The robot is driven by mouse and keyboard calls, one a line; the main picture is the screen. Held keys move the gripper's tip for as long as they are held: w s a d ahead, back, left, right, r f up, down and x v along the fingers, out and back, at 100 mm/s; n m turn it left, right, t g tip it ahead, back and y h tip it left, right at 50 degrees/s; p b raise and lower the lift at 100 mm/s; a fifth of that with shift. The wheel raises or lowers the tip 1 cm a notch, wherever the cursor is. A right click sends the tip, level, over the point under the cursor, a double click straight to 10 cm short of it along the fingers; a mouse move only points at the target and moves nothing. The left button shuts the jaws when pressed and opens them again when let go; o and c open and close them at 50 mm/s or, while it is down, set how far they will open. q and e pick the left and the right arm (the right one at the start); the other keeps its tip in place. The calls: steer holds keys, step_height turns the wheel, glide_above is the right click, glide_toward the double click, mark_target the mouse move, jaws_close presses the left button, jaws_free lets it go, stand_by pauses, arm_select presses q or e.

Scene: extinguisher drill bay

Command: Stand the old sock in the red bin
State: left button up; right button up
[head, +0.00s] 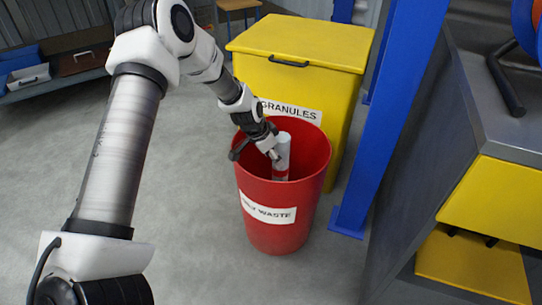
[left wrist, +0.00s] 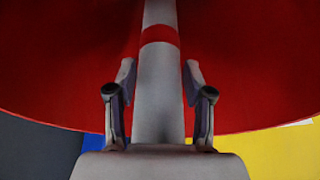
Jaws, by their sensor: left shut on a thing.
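The old sock (head: 283,145) is a pale grey tube with a red band. It stands roughly upright inside the mouth of the red bin (head: 262,228), its top rising near the rim. Its lower end is inside the bin; I cannot tell whether it touches the bottom. My left gripper (head: 275,156) reaches over the rim and is shut on the sock. In the left wrist view, the fingers of my left gripper (left wrist: 158,84) flank the sock (left wrist: 160,105), with the bin's red inner wall (left wrist: 60,60) around it. My right gripper is not in view.
A yellow granules box (head: 300,50) stands right behind the bin. A blue post (head: 385,120) and a grey bench with yellow drawers (head: 490,205) are to the right. A low shelf (head: 70,80) stands far left. The floor left of the bin is clear.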

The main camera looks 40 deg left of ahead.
arm_select(q)
steer(key=o, duration=1.4)
steer(key=shift+r, duration=0.1)
steer(key=v, duration=1.2)
steer(key=shift+s+a, duration=0.1)
